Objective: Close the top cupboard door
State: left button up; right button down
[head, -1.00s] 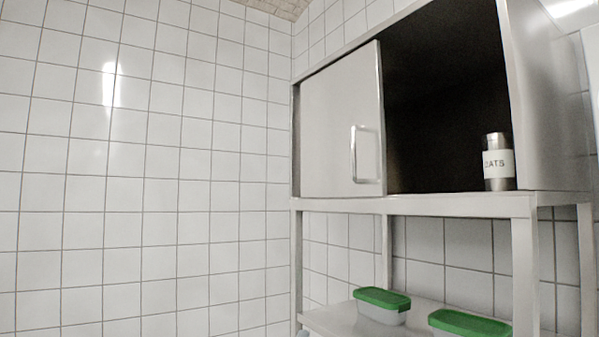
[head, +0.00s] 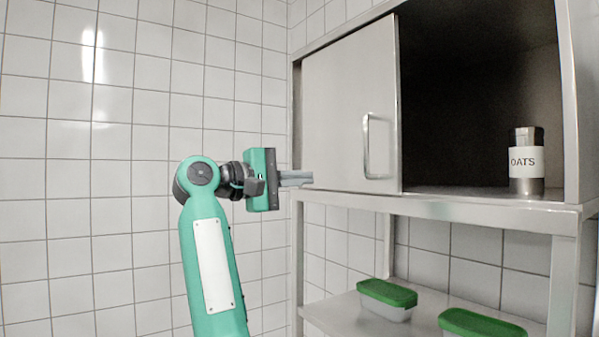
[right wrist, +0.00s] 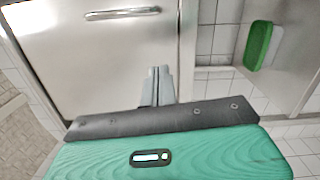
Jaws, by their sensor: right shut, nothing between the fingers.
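The top cupboard's grey sliding door (head: 348,110) covers the left part of the cupboard, and the right part stands open and dark. The door has an upright metal bar handle (head: 367,146) near its right edge. The door (right wrist: 110,60) and its handle (right wrist: 122,13) also show in the right wrist view. My right gripper (head: 308,178) is shut and empty, at the lower left of the door in the head view, left of the handle. My left gripper is not in view.
A steel jar labelled OATS (head: 526,162) stands inside the open right part of the cupboard. Green-lidded boxes (head: 387,297) (head: 480,323) stand on the shelf (head: 345,310) below. A tiled wall (head: 90,190) fills the left, with free room before it.

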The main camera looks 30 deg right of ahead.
jog(key=s+d+p, duration=0.3)
jog(key=d+p, duration=0.3)
jog(key=d, duration=0.2)
jog(key=shift+s+d+r, duration=0.25)
jog(key=shift+s+r, duration=0.05)
jog(key=shift+s, duration=0.1)
